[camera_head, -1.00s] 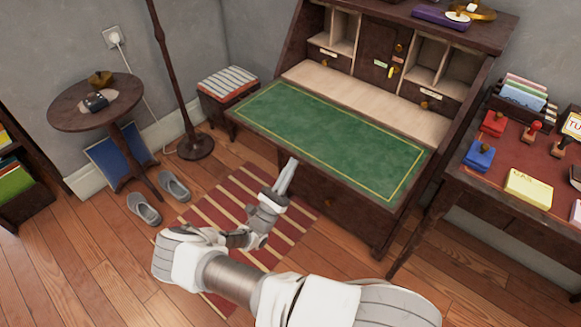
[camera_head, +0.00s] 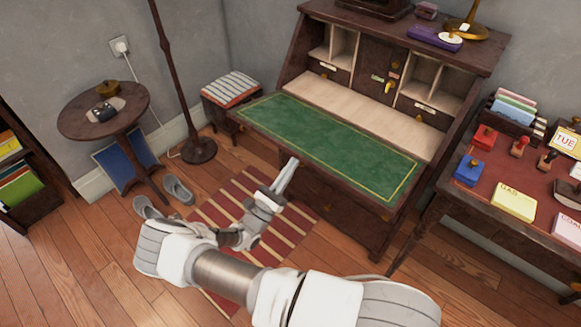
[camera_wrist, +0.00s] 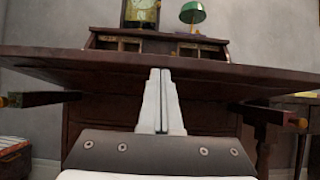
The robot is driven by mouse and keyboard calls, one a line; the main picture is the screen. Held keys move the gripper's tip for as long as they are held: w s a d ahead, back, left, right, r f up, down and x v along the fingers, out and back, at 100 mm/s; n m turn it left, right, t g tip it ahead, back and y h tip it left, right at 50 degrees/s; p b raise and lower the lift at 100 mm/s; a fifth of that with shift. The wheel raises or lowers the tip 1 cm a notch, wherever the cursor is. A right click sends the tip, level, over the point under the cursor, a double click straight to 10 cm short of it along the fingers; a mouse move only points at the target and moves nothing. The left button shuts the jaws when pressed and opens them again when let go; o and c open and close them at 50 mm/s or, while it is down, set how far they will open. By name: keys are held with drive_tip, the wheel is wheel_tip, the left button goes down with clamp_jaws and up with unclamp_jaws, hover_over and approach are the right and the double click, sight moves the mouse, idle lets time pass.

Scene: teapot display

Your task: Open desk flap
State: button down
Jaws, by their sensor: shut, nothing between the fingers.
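The desk flap (camera_head: 325,146) is lowered and lies about level, its green, gold-edged writing surface facing up. In the wrist view, the flap (camera_wrist: 90,62) shows its front edge and underside, with a support arm (camera_wrist: 45,98) at left and another support arm (camera_wrist: 275,115) at right beneath it. My gripper (camera_head: 290,172) is shut and empty, in front of the flap's front edge. In the wrist view, my gripper (camera_wrist: 160,75) points toward the flap with its fingers together. I cannot tell whether the fingertips touch it.
A striped stool (camera_head: 231,90) stands left of the desk and a round table (camera_head: 105,108) farther left. A side table (camera_head: 480,205) with boxes and stamps stands close at the right. A striped rug (camera_head: 225,215) and grey slippers (camera_head: 178,190) lie on the floor.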

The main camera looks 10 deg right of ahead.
drive_tip(key=w+d+f+b+v, duration=0.1)
drive_tip(key=f+b+v, duration=0.1)
drive_tip(key=v, duration=1)
drive_tip(key=shift+s+f+b, duration=0.25)
drive_tip(key=shift+f+b, duration=0.2)
drive_tip(key=shift+b, duration=0.4)
drive_tip(key=shift+a, duration=0.1)
